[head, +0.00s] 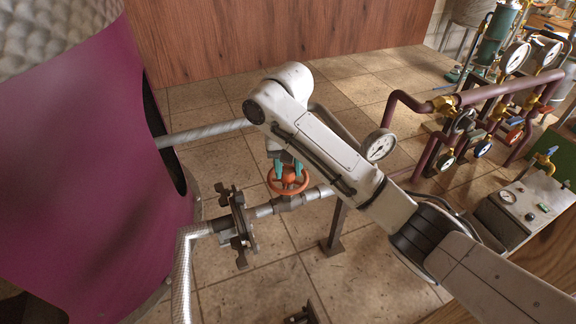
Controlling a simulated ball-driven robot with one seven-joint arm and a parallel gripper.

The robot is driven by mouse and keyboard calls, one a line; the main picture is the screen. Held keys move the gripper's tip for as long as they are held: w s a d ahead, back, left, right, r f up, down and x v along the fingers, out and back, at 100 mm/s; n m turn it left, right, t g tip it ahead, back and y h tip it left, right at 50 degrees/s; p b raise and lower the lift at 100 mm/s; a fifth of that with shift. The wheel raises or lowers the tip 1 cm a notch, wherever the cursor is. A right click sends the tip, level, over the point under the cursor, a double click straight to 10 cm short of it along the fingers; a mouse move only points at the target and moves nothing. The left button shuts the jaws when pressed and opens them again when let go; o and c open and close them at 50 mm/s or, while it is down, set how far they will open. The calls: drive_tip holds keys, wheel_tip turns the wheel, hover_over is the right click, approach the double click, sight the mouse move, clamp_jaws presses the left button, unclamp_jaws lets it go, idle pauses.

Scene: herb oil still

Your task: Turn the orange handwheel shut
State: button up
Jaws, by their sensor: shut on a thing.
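The orange handwheel (288,187) sits on top of a valve on a grey metal pipe, near the middle of the head view. My gripper (288,170), with teal fingers, reaches down onto the handwheel from above. Its fingers are shut on the wheel near its hub and far rim. My arm link hides part of the pipe to the right. The exact contact of the fingertips is too small to tell.
A large magenta vessel (75,190) stands at the left. A flange with dark clamps (240,228) sits left of the valve. A pressure gauge (380,145) shows close behind my arm. Maroon pipes (470,97) with several gauges stand at the right. Tiled floor (215,165) is open behind.

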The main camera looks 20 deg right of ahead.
sight(288, 170)
drive_tip(key=shift+m, duration=0.5)
drive_tip(key=o, duration=1)
drive_tip(key=shift+o, duration=0.2)
drive_tip(key=shift+w+r, duration=0.1)
drive_tip(key=shift+r, duration=0.5)
wheel_tip(288, 170, up, 10)
drive_tip(key=shift+f, duration=0.2)
